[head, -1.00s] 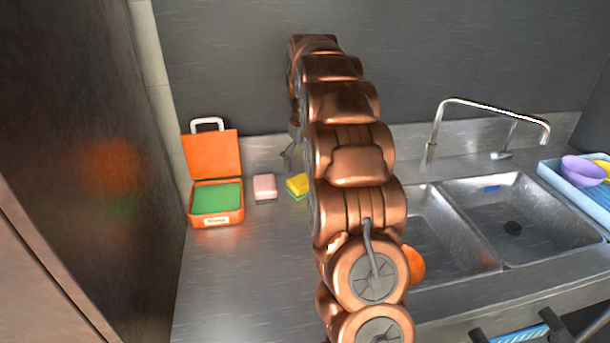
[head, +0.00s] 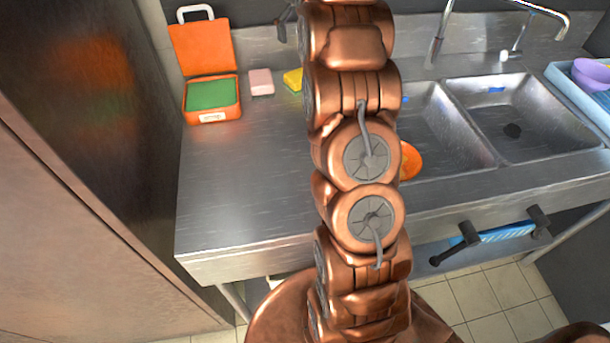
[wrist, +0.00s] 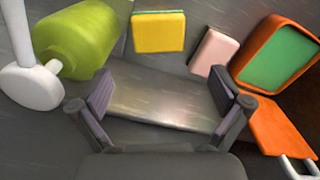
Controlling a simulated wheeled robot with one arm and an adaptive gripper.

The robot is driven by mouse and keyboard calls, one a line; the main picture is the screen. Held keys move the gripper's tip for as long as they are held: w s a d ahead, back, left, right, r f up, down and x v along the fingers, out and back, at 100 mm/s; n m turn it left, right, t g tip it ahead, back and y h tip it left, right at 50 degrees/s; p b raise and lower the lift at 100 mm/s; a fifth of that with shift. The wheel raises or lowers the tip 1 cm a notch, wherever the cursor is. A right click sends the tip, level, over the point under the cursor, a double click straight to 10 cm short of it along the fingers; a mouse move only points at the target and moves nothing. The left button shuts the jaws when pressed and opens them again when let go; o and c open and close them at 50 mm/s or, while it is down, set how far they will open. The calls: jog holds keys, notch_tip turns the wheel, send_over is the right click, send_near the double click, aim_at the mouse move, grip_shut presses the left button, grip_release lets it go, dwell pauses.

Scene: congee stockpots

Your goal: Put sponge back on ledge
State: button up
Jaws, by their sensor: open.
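A yellow sponge with a green layer (head: 293,79) lies on the steel counter by the back upstand, partly hidden by my arm. In the wrist view the sponge (wrist: 158,33) shows whole, beyond my fingertips and apart from them. My gripper (wrist: 160,92) is open and empty, with one finger at each side. In the head view it is mostly hidden behind my arm. A raised steel upstand (head: 262,52) runs along the back of the counter. A shiny steel strip (wrist: 155,103) lies between my fingers in the wrist view; I cannot tell surely whether it is the ledge.
A pink block (head: 261,82) and an open orange box with green filling (head: 212,98) stand left of the sponge. A green bottle (wrist: 80,38) shows in the wrist view. Sink basins (head: 515,115) and a faucet (head: 436,40) are at right. The front-left counter is clear.

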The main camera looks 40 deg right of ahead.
jog(key=s+a+g, duration=0.1)
jog(key=s+a, duration=1.4)
jog(key=a, duration=0.4)
jog(key=shift+n+g, duration=0.3)
jog(key=shift+g, duration=0.1)
jog(key=s+a+f, duration=0.2)
jog(key=s+f, duration=0.1)
jog(key=s, duration=0.4)
jog(key=s+a+f, duration=0.3)
jog(key=s+f, duration=0.1)
jog(key=s, duration=0.4)
jog(key=s+a+f, duration=0.3)
jog(key=s, duration=0.4)
jog(key=shift+s+f, duration=0.15)
jog(key=shift+s, duration=0.1)
notch_tip(320, 180, up, 4)
jog(key=p, duration=0.3)
jog(key=shift+f, duration=0.2)
